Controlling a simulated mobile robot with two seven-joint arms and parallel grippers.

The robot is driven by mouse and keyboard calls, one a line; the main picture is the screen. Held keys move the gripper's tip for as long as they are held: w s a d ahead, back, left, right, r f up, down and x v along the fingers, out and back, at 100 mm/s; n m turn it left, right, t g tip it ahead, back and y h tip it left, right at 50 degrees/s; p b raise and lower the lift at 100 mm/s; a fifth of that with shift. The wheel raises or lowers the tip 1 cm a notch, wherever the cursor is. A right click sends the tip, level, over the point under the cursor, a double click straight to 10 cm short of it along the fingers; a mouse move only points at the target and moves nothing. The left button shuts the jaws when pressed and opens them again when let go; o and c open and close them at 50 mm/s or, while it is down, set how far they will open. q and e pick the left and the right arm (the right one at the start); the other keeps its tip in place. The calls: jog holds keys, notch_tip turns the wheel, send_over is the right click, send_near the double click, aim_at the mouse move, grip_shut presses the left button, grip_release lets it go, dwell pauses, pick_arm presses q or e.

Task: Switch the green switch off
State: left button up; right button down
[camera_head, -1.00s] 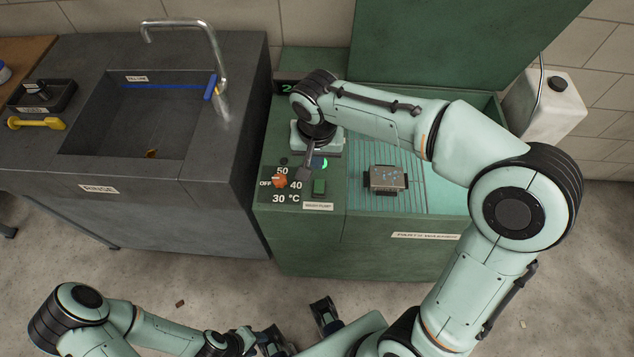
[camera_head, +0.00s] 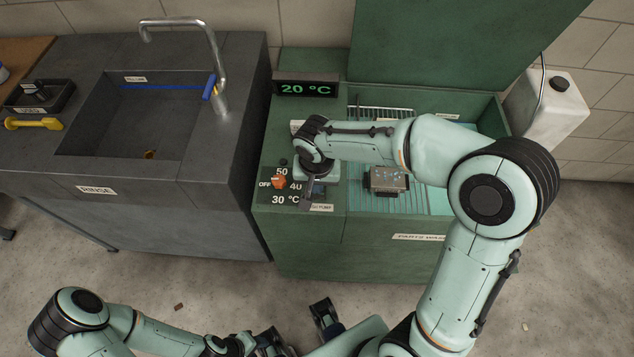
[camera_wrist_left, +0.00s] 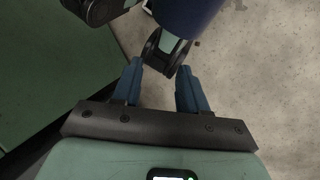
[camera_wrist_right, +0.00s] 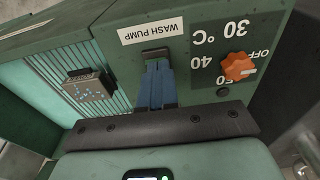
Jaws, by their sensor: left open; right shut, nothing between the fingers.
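The green switch (camera_wrist_right: 155,54) sits on the green washer's panel beside the WASH PUMP label (camera_wrist_right: 150,31) in the right wrist view. Only its far part shows past my fingers. In the head view my right gripper (camera_head: 307,205) hides the switch. My right gripper (camera_wrist_right: 156,70) is shut and empty, pointing down with its tips at the switch. I cannot tell whether they touch it.
An orange dial (camera_wrist_right: 238,66) with temperature marks is close beside my right fingers. A display (camera_head: 306,89) reads 20 °C. A metal block (camera_head: 388,180) lies on the washer's wire rack. The grey sink counter (camera_head: 225,175) stands left; the washer lid is up behind.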

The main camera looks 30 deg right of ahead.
jog(key=shift+s+a+f+t+h+b, duration=0.2)
jog(key=shift+f+t+b, duration=0.15)
jog(key=shift+b, duration=0.9)
jog(key=shift+s+a+f+t+h+b, duration=0.15)
jog(key=shift+f+t+h+b, duration=0.2)
jog(key=shift+b, duration=0.85)
jog(key=shift+s+d+r, duration=0.1)
jog(key=shift+r, duration=0.15)
jog(key=shift+w, duration=0.2)
jog(key=shift+d, duration=0.1)
jog(key=shift+w+d+r+p, duration=0.25)
jog(key=shift+w+d+p, duration=0.15)
jog(key=shift+w, duration=0.15)
jog(key=shift+a, duration=0.1)
